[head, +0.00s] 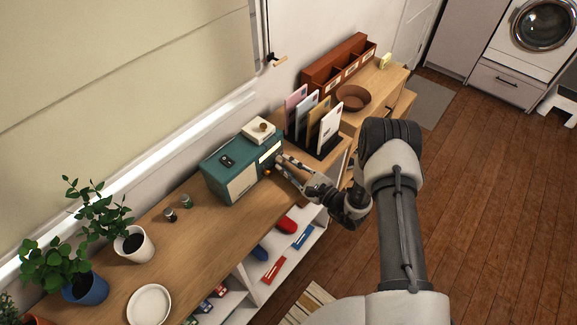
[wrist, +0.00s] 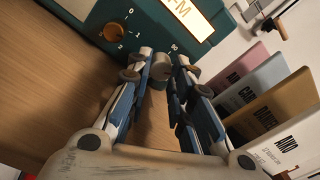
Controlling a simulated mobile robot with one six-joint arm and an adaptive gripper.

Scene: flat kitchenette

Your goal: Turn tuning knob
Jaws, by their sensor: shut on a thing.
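A teal radio (head: 242,168) stands on the wooden sideboard against the wall. In the wrist view its front panel (wrist: 185,45) shows a lit dial marked with an M, an orange-brown knob (wrist: 115,31) with numbers around it, and a grey tuning knob (wrist: 162,66) below the dial. My gripper (head: 281,163) reaches the right part of the radio's front in the head view. In the wrist view my gripper (wrist: 164,72) has its two fingertips on either side of the grey knob, shut on it. The knob's sides are partly hidden by the fingertips.
A rack of upright coloured cards (head: 322,128) stands right of the radio, close to my gripper; the cards (wrist: 265,110) show in the wrist view. A small white box (head: 258,129) sits on the radio. Two small jars (head: 178,207) and potted plants (head: 133,243) stand left. A brown bowl (head: 354,98) is beyond the rack.

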